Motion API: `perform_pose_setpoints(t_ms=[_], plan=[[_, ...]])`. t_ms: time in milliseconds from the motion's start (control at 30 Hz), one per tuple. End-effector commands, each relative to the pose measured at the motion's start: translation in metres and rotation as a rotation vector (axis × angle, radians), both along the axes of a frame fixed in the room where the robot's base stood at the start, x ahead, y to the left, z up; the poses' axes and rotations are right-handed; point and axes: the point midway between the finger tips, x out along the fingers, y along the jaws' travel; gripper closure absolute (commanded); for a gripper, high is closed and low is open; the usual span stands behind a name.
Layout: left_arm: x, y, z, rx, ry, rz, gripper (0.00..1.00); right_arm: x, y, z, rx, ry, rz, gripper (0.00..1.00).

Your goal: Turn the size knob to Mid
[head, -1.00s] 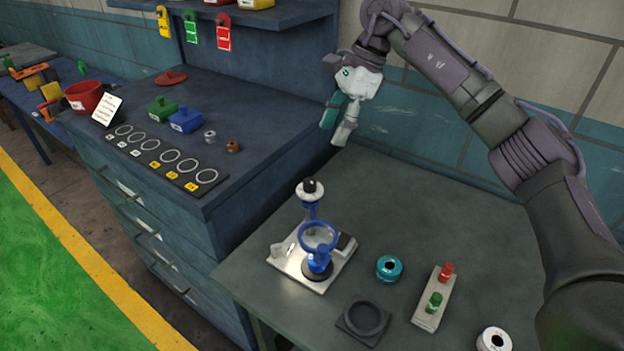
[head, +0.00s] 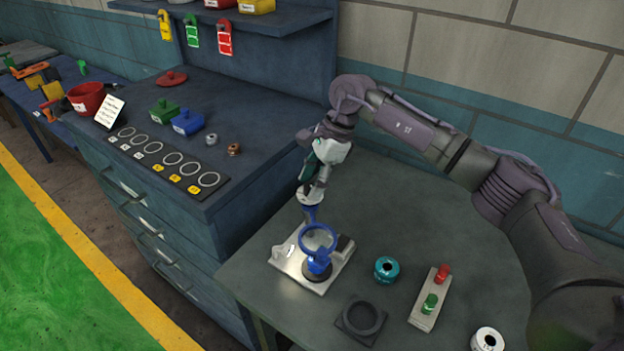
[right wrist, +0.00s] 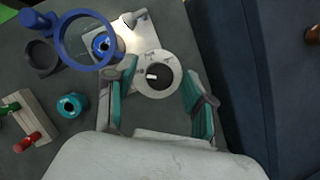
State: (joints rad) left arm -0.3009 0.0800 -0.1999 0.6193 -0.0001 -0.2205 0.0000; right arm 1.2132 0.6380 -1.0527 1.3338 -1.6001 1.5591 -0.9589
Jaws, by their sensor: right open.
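The size knob (right wrist: 161,82) is black with a white mark and sits on a round white dial (right wrist: 139,84) with small lettering, too small to read surely. The white mark lies on the left part of the knob in the right wrist view. The knob belongs to the device with a blue ring (head: 318,226) on a pale base plate (head: 287,262). My right gripper (head: 311,196) is open over the knob, with one finger on each side of it in the right wrist view. In the head view the gripper hides the knob. I cannot tell whether the fingers touch it. My left gripper is not in view.
Near the device on the table lie a teal spool (head: 387,269), a dark ring block (head: 361,335), a stand with a red and a green knob (head: 425,312) and a white spool (head: 487,340). A dark blue cabinet (head: 222,235) stands close on the left.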

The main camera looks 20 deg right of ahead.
Motion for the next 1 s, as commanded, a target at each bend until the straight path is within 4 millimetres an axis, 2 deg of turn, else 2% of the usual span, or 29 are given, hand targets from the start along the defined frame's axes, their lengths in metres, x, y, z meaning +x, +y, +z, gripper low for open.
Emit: perform_pose_setpoints(t_ms=[33,367,667,1000], plan=[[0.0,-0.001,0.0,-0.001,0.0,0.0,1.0,0.0,0.0,0.0,0.0,0.0,0.0,0.46],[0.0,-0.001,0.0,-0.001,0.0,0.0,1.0,0.0,0.0,0.001,0.0,0.0,0.0,1.0],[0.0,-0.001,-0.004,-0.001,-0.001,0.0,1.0,0.0,0.0,0.0,0.0,-0.001,-0.029,1.0],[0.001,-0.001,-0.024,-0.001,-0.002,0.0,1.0,-0.001,0.0,-0.002,0.001,-0.005,-0.234,1.0]])
